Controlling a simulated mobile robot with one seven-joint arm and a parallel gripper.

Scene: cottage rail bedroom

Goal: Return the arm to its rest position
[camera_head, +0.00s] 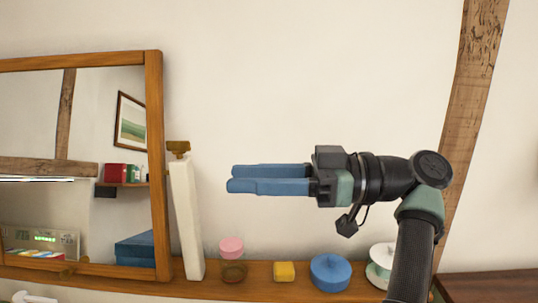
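My gripper (230,179) is raised in front of the pale wall, above the wooden shelf, with its two blue fingers pointing left. No object shows at the fingertips. My arm comes up from the lower right and bends at a dark joint behind the gripper.
A wood-framed mirror (156,160) stands at left beside a tall white post (187,220). Below, the wooden shelf (215,291) bears a pink item (231,246), a yellow block (284,271), a blue round container (329,273) and a white-green spool (381,254). A timber beam (470,110) rises at right.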

